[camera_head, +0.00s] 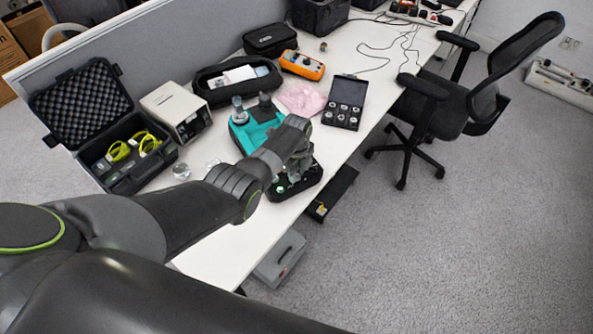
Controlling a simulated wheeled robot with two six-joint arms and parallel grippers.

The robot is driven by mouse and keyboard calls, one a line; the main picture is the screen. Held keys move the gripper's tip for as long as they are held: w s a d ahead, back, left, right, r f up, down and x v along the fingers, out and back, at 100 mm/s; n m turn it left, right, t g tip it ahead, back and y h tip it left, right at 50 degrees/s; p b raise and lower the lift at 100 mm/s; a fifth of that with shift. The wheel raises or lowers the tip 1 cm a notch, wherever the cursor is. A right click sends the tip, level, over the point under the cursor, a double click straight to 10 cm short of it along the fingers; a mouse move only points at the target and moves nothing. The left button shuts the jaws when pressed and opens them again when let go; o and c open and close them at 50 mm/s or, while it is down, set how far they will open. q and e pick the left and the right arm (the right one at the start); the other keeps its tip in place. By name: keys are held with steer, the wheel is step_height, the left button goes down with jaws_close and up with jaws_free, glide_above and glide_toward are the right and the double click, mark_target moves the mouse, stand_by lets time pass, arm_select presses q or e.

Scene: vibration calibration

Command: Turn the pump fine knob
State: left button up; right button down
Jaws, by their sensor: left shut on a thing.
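The teal pump (256,131) stands on the white table, with fittings standing on its far end. My left arm reaches across from the left, and its gripper (294,176) is at the near right end of the pump, low over a black base part (312,184). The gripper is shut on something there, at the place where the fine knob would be. The knob itself is hidden by the fingers and wrist, so its angle cannot be told. My right gripper is not in view.
An open black case (122,184) with yellow-green items and a beige box instrument (176,111) stand left. A pink cloth (301,100), a case of small fittings (345,102) and an orange meter (302,65) lie behind. An office chair (450,100) stands right.

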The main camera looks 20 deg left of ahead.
arm_select(q)
steer(key=shift+m, duration=0.3)
stand_by(0.4)
steer(key=o, duration=1)
steer(key=shift+r, duration=0.1)
steer(key=shift+r, duration=0.3)
step_height(320, 180, up, 6)
steer(key=shift+f+p, duration=0.1)
steer(key=shift+p, duration=0.75)
step_height(320, 180, up, 11)
steer(key=shift+b, duration=0.45)
steer(key=shift+f, duration=0.15)
